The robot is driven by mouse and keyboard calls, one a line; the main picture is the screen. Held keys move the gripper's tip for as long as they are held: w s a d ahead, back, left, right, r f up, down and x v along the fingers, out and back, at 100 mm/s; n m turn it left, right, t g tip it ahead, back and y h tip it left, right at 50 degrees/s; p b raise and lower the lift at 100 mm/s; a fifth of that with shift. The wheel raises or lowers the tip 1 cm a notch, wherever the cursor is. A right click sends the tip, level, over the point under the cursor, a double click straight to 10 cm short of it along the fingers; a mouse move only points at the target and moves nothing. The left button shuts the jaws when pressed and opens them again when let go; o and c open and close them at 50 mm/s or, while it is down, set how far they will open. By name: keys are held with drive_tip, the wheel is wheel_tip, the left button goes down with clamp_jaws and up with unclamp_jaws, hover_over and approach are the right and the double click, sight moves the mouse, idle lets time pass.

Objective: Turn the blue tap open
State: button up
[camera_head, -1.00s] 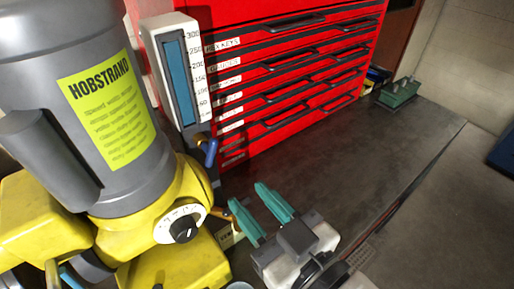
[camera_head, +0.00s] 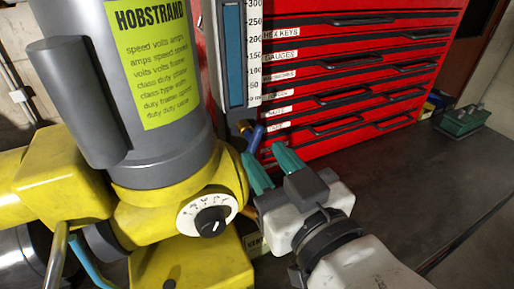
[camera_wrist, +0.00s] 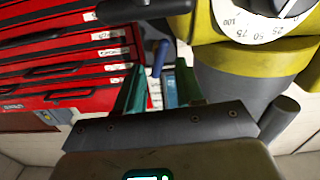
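The tap's blue handle (camera_head: 256,138) stands below the white-framed gauge, between the grey and yellow motor and the red tool chest. It is tilted in the head view. My gripper (camera_head: 263,153) has two teal fingers that are apart, with nothing held between them. In the head view the fingertips are just below the blue handle. In the wrist view the blue handle (camera_wrist: 160,57) appears in line with the gap between the fingers (camera_wrist: 157,75), around their tips. I cannot tell whether they touch it. The tap's lower body is partly hidden.
The motor (camera_head: 165,170) with its yellow base and black dial (camera_head: 211,221) is close on the left. The red tool chest (camera_head: 340,75) stands behind. A green tray (camera_head: 462,118) is at the far right. The dark bench top (camera_head: 420,185) is clear on the right.

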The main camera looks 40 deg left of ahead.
sight(256, 145)
drive_tip(key=shift+x, duration=2.1)
clamp_jaws()
